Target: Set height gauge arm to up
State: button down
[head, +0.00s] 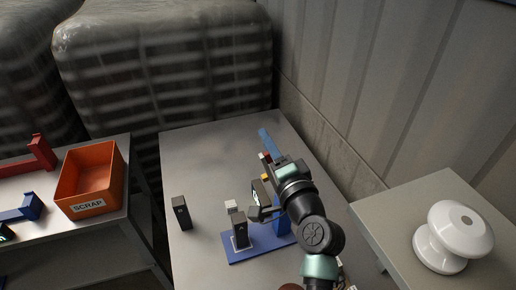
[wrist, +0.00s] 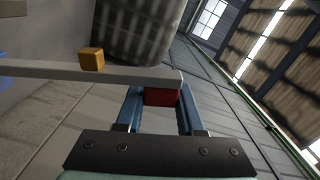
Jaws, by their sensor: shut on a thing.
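The height gauge has a blue base plate (head: 240,254) on the table and a blue upright (head: 282,226), partly hidden behind my arm. Its grey arm (wrist: 40,69) crosses the wrist view from the left, with a yellow block (wrist: 91,59) on it and a red end piece (wrist: 160,97). In the head view the red piece (head: 265,157) and yellow block (head: 266,177) show beside my gripper. My gripper (head: 267,146) has blue fingers, shut on the red end piece in the wrist view. Most of the gauge arm is hidden in the head view, so its tilt is unclear.
A dark block (head: 240,232) stands on the blue plate, with a pale block (head: 231,206) behind it. Another dark block (head: 181,213) stands left. An orange scrap bin (head: 92,180) is on the left table. A white insulator (head: 454,236) stands on the right table.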

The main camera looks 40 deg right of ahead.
jog(key=shift+s+d+r, duration=0.1)
jog(key=shift+d, duration=0.25)
jog(key=c, duration=0.5)
grip_release()
jog(key=shift+b+v, duration=1.2)
jog(key=shift+v, duration=5.3)
